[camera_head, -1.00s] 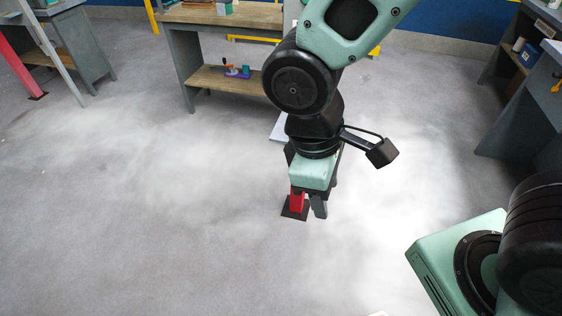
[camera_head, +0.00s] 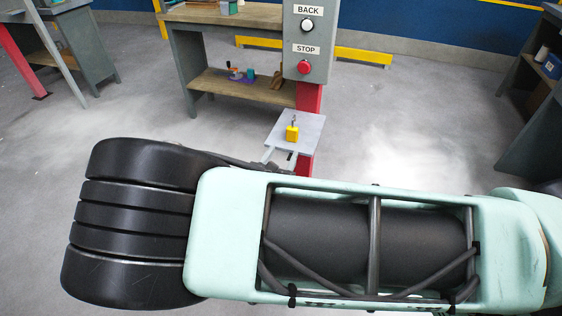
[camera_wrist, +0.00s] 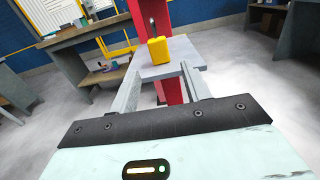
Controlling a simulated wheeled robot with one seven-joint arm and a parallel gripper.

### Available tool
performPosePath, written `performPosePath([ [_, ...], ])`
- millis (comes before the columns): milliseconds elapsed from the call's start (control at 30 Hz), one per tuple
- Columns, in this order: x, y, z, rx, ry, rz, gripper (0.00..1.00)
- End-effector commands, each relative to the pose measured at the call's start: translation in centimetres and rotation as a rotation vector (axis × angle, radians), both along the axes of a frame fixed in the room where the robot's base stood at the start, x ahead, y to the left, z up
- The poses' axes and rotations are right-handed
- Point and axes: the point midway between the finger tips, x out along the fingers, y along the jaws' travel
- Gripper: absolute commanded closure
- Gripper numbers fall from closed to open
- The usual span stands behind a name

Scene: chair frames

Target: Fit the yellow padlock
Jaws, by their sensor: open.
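The yellow padlock (camera_head: 292,134) stands upright on a small grey shelf (camera_head: 309,124) fixed to a red post (camera_head: 309,98). A thin dark piece shows just above its body; I cannot tell whether it is the shackle. In the wrist view, the padlock (camera_wrist: 159,50) is ahead, beyond my gripper (camera_wrist: 164,70). The two fingers are spread apart and empty, pointing at the near edge of the shelf. In the head view, my arm hides most of my gripper (camera_head: 280,156); only the finger ends show, close to the shelf.
A grey control box (camera_head: 308,45) with a white BACK button and a red STOP button sits on the post above the shelf. A workbench (camera_head: 235,84) with small items stands behind to the left. More benches stand at both sides. The floor is clear.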

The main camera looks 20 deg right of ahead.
Motion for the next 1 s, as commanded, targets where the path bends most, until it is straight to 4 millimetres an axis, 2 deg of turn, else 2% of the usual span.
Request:
performPosePath([
  [167,1.1,-0.6,-0.1,-0.01,-0.004,0.008,0.53],
  [700,6.7,-4.8,-0.4,-0.008,-0.002,0.004,0.53],
  [867,6.5,-4.6,0.0,-0.007,-0.001,0.007,0.97],
  [900,6.5,-4.6,0.0,-0.007,-0.001,0.007,1.0],
  [1000,6.5,-4.6,0.0,-0.008,-0.002,0.006,1.0],
])
